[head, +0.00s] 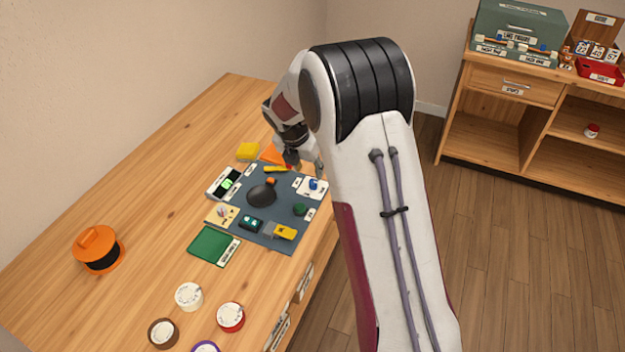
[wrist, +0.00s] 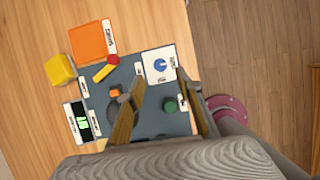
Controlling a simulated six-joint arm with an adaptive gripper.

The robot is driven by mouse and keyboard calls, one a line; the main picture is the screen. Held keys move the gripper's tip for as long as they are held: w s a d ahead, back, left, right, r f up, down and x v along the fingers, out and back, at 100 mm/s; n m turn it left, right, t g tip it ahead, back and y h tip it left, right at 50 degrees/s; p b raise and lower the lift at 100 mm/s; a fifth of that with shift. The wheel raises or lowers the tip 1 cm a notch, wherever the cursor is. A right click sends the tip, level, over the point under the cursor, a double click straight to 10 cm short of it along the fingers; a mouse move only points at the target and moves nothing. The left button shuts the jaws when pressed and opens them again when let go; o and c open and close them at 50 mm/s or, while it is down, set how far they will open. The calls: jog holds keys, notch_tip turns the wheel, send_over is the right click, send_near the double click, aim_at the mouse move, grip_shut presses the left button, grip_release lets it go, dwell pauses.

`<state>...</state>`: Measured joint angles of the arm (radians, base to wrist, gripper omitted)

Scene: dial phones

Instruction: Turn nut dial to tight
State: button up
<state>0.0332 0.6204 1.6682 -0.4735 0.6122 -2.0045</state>
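A white square plate with a blue dial (head: 314,186) sits at the right edge of the grey-blue board; it also shows in the wrist view (wrist: 159,64). Its small print is too small to read, so I cannot tell its setting or confirm it is the nut dial. My gripper (head: 305,166) is above the board's far right part, close to the dial in the head view. In the wrist view my gripper (wrist: 164,88) has its two fingers apart with nothing between them. The dial plate lies just beyond the fingertips, and I see no contact.
The board (head: 232,196) also holds a black round part (head: 262,192), a green knob (head: 299,210), a yellow piece (head: 285,232) and a green-lit display (head: 226,183). A yellow block (head: 248,151) lies behind it. The wooden table is clear at left, besides an orange spool (head: 98,249).

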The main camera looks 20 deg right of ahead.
aim_at(313, 181)
jog(key=shift+f, duration=0.15)
dwell(0.4)
jog(key=shift+x, duration=3.75)
grip_shut()
